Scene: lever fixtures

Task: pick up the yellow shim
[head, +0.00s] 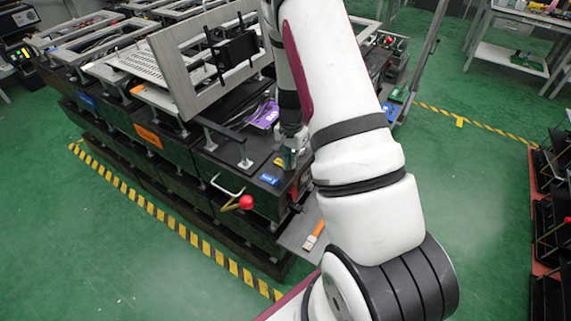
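A small yellow piece (279,162), which looks like the yellow shim, lies on the dark top of the fixture (222,169) near its front right corner. My gripper (289,162) points down just to the right of the yellow piece, low over the fixture top. It is small in the head view and partly hidden by my arm. I cannot tell whether its fingers are open or shut, or whether they touch the yellow piece.
A lever with a red ball knob (246,202) sticks out of the fixture's front. A tilted grey frame (205,65) stands behind left. An orange-and-white object (314,236) lies on a lower grey plate. Green floor is clear in front.

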